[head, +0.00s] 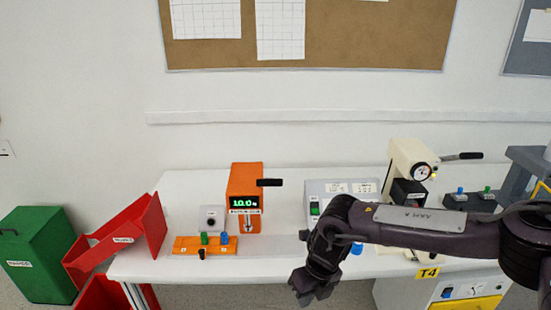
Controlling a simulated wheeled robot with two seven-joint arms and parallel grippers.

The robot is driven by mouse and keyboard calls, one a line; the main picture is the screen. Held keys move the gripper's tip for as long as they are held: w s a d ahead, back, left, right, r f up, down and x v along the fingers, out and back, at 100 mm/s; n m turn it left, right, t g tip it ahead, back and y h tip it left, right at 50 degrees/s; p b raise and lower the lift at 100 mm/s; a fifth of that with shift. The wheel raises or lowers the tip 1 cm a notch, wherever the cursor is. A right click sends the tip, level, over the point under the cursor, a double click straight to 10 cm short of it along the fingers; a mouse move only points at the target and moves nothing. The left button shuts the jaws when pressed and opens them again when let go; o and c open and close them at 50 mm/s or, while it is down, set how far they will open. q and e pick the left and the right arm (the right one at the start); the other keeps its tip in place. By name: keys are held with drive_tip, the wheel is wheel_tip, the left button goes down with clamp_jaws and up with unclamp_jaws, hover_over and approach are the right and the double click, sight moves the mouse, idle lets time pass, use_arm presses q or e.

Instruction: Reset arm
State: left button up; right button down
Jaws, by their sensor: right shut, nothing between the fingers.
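My right arm (440,225) comes in from the right edge and reaches across the right part of the white table. My right gripper (313,291) is shut and empty, pointing down at the table's front edge. It is apart from the devices on the table. The arm hides part of a grey box (345,186) with a green switch and labels behind it. My left gripper is not in view.
An orange device (245,185) with a green display stands mid-table, behind an orange button strip (190,246). A cream press with a dial (405,160) stands right. A red chute (130,235) and green bin (38,250) are left. White tabletop (290,245) is clear between.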

drive_tip(key=w+a+f+m+t+y, duration=0.1)
drive_tip(key=a+f+m+y, duration=0.25)
drive_tip(key=a, duration=0.45)
drive_tip(key=a+f+m+t+y, duration=0.1)
drive_tip(key=a+f+m+y, duration=0.2)
drive_tip(key=a+m, duration=0.35)
drive_tip(key=d+f+m+t, duration=0.4)
drive_tip(key=f+m, duration=0.8)
drive_tip(key=f, duration=0.3)
drive_tip(key=s+d+f+m+h+b, duration=0.1)
drive_tip(key=s+d+f+m+h, duration=0.4)
drive_tip(key=s+d+f+m, duration=0.75)
drive_tip(key=s+d+f+m+g+h, duration=0.1)
drive_tip(key=s+d+f, duration=0.3)
drive_tip(key=s, duration=0.6)
drive_tip(key=s+d+f+m+g+h, duration=0.1)
drive_tip(key=s+d+f, duration=0.4)
drive_tip(key=s, duration=0.6)
drive_tip(key=s+d+f+m+g+h, duration=0.2)
drive_tip(key=s+d+f+g, duration=0.1)
drive_tip(key=s, duration=0.7)
wheel_tip(320, 180, down, 2)
drive_tip(key=shift+s+d+f, duration=0.15)
drive_tip(key=shift+d+f, duration=0.1)
drive_tip(key=shift+d, duration=0.6)
